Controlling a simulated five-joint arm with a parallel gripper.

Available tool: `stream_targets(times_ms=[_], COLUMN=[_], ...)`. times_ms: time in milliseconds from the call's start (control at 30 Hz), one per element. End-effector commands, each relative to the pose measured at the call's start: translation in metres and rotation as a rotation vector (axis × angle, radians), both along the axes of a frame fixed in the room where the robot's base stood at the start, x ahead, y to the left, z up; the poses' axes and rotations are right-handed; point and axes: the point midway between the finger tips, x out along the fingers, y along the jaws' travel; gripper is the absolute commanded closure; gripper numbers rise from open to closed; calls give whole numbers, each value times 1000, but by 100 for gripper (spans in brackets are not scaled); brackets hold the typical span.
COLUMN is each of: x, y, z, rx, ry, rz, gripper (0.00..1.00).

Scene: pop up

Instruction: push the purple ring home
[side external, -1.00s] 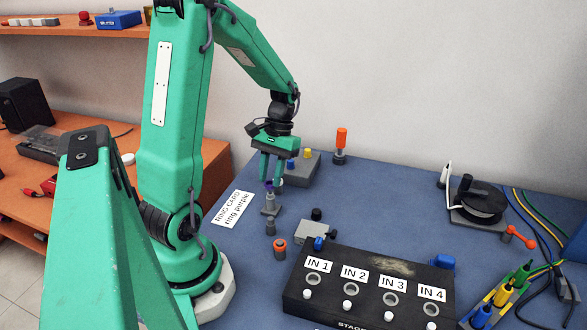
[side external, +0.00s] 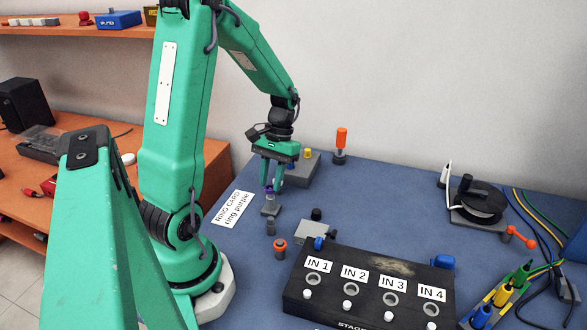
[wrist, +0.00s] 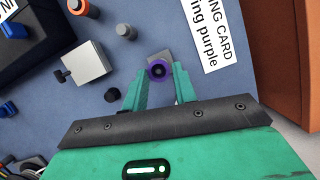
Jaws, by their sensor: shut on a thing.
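The purple ring (side external: 269,189) sits around the upper part of a small upright post on a grey stand (side external: 270,210). In the wrist view the ring (wrist: 158,61) shows as a purple circle with a dark centre. My gripper (side external: 270,187) points down over the stand, its two green fingers shut on the ring from either side. The fingers partly hide the ring and post in the side view, so I cannot tell how far down the post the ring sits. A white card (side external: 233,209) reading "ring purple" lies left of the stand.
A grey post (side external: 270,227) and an orange-topped post (side external: 280,249) stand in front. A grey block (side external: 311,232) and the black box (side external: 365,262) with IN labels lie to the right. A grey box with coloured knobs (side external: 303,170) is close behind my gripper.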

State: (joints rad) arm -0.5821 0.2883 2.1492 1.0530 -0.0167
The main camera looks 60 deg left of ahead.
Motion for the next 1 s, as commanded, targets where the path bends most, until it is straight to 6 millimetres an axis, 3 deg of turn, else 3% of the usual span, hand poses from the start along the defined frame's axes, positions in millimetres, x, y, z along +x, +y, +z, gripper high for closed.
stream_targets(times_ms=[1000], x=[0], y=[0], z=[-20], rx=[0], ry=[0], rz=[0], gripper=[95])
